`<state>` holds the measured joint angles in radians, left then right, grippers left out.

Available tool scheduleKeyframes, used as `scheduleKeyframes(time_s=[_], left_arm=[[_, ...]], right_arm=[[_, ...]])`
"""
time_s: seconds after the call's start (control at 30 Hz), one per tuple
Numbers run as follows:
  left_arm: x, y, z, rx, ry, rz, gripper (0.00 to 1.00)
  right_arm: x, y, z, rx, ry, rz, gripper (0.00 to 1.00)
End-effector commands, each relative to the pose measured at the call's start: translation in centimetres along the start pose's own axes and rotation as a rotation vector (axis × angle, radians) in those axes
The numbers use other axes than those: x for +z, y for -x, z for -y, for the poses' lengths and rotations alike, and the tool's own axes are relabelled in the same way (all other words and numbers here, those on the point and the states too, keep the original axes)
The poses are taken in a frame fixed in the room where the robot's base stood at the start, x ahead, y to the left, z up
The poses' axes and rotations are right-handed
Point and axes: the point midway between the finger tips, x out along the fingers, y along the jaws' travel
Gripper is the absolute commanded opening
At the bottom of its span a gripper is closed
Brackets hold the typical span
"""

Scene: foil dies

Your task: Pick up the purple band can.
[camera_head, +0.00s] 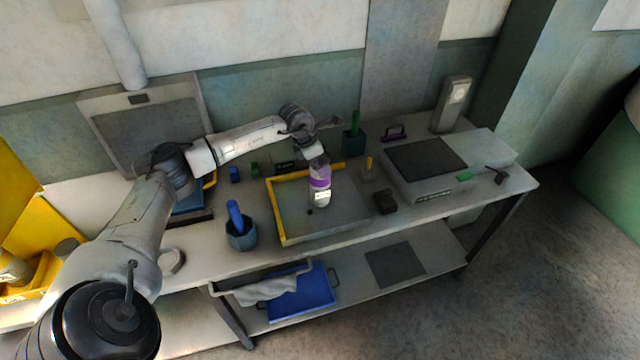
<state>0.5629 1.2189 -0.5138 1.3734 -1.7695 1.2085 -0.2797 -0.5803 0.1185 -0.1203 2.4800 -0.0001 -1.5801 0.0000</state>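The purple band can (320,184) is a pale can with a purple band, over the tray with the yellow edge in the middle of the bench. My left gripper (317,159) comes in from the left and points down at the can's top end. The fingers are small and dark here, so I cannot tell whether they are closed on the can or only around it. I also cannot tell whether the can touches the tray floor. My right gripper is not in view.
The tray (274,210) has a raised rim. A blue cup (241,236) with a blue handle stands left of it. A dark block (384,202) and a grey box with a dark top (428,158) are to the right. A green holder (353,143) stands behind.

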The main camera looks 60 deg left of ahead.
Motion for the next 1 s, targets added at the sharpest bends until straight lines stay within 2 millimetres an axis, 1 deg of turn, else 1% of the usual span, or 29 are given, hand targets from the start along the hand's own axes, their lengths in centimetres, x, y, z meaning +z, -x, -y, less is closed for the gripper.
scheduleKeyframes(time_s=[0.1,0.33,0.37,1.0], left_arm=[[0.01,-0.58,0.0,0.0,0.0,0.0,0.98],[0.0,-0.64,-0.02,0.001,-0.001,0.0,0.98],[0.0,-0.64,-0.02,0.001,-0.001,0.0,0.96],[0.0,-0.61,-0.02,0.001,0.0,0.0,0.34]], right_arm=[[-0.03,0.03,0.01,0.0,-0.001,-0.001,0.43],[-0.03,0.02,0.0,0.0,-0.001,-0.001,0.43],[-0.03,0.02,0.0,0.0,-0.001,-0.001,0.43],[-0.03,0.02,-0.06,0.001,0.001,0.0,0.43]])
